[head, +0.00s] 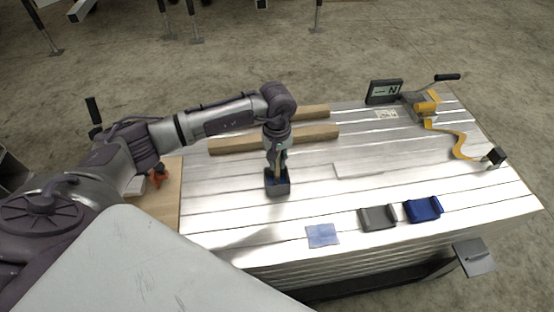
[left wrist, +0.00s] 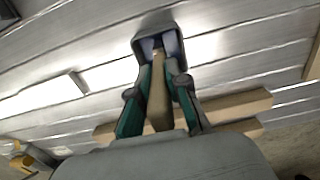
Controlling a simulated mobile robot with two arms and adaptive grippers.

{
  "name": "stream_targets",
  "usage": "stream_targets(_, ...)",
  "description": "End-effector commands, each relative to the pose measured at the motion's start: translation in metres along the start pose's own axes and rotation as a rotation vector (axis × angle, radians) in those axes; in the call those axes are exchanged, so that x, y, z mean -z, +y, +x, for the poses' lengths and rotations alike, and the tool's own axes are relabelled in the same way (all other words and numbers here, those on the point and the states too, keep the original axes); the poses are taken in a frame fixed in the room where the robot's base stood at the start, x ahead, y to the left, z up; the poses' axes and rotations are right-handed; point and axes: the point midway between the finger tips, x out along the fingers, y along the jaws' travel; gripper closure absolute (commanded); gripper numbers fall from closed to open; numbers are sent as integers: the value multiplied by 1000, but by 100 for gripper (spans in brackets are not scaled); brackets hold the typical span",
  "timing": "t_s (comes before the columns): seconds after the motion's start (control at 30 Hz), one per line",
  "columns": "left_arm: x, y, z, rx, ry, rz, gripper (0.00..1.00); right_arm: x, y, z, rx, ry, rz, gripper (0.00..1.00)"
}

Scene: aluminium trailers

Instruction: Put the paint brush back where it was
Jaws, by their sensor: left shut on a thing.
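The paint brush (left wrist: 160,95) shows as a tan wooden handle between the teal fingers of my left gripper (head: 278,160). My left gripper points down and is shut on the handle. A dark, box-shaped holder (head: 277,188) with a blue inside stands on the trailer deck directly below the gripper. The holder also shows in the left wrist view (left wrist: 178,48), where the far end of the brush reaches its opening. The bristles are hidden, and I cannot tell how deep the brush sits. My right gripper is not in view.
Two wooden beams (head: 230,144) lie behind the holder. A blue cloth (head: 322,235), a grey tray (head: 378,217) and a blue tray (head: 423,209) lie near the front edge. A yellow winch (head: 427,105) with a strap stands at the back right. The deck's middle is mostly clear.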

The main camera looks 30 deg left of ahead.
Motion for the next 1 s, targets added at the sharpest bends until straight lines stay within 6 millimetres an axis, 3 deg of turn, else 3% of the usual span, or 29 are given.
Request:
stream_targets(0.07, 0, 0, 1, -1, 1, 0, 100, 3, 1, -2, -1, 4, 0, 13)
stream_targets(0.1, 0, 0, 0, 0, 0, 0, 80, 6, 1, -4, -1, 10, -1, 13)
stream_targets(0.23, 0, 0, 0, 0, 0, 0, 59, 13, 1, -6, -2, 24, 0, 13)
stream_targets(0.67, 0, 0, -5, -1, 1, 0, 59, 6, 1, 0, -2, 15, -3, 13)
stream_targets(1.0, 1, 0, -78, -3, 5, 1, 59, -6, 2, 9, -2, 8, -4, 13)
